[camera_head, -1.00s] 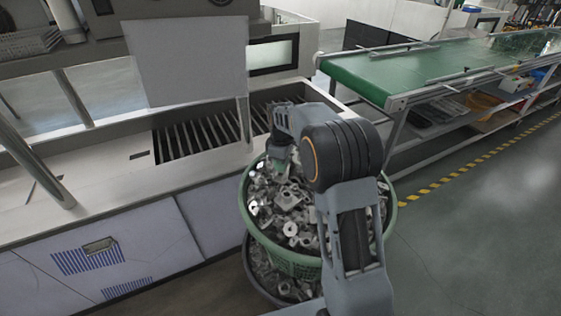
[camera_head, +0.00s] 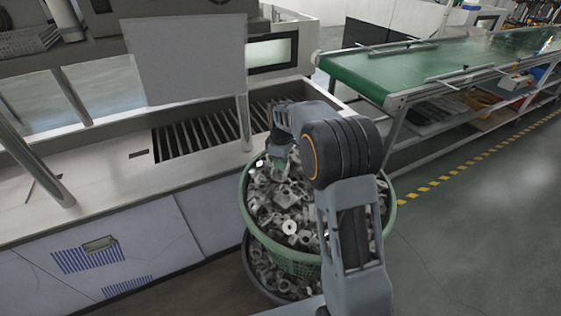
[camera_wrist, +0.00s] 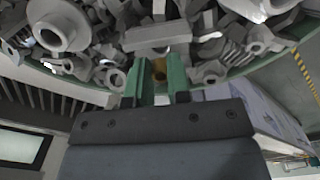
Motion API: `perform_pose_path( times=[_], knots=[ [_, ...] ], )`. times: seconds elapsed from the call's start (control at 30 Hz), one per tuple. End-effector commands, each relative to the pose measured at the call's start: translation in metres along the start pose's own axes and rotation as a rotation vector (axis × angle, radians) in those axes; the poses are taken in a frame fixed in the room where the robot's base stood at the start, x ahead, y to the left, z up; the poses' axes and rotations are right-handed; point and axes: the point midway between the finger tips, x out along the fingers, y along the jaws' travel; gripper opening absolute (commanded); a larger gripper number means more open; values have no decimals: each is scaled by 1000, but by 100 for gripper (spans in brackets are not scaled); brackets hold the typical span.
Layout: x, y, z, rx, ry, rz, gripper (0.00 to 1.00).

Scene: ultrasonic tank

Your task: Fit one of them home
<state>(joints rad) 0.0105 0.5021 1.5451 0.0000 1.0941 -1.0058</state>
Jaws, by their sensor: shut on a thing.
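Many grey metal parts (camera_head: 290,228) lie heaped in a green basket (camera_head: 293,264). My gripper (camera_head: 281,163) points down at the far left side of the heap, partly hidden by my own arm. In the wrist view, its two green fingers (camera_wrist: 158,68) are close together. A grey metal part (camera_wrist: 160,38) with a flat bar-like face lies across the fingertips, and the fingers are shut on it. A small brass-coloured bit (camera_wrist: 159,70) shows between the fingers. Other parts surround the held one; I cannot tell whether they touch it.
A second, darker basket (camera_head: 262,284) with parts stands under the green one. To the left is a pale tank bench (camera_head: 100,195) with a slatted dark opening (camera_head: 210,136). A grey panel (camera_head: 188,60) stands above it. A green conveyor (camera_head: 400,70) is behind right; floor at right is clear.

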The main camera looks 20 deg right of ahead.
Motion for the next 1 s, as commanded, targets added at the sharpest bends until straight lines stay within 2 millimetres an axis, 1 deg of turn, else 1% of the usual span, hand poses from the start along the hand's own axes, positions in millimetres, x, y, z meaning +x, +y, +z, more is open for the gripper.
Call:
perform_pose_path(
  times=[0.67,0.7,0.9,1.0],
  knots=[
    [9,0,0,0,0,-1,0],
    [8,0,0,0,0,0,20],
    [8,0,0,0,0,-1,40],
    [8,0,0,0,0,0,47]
  ],
)
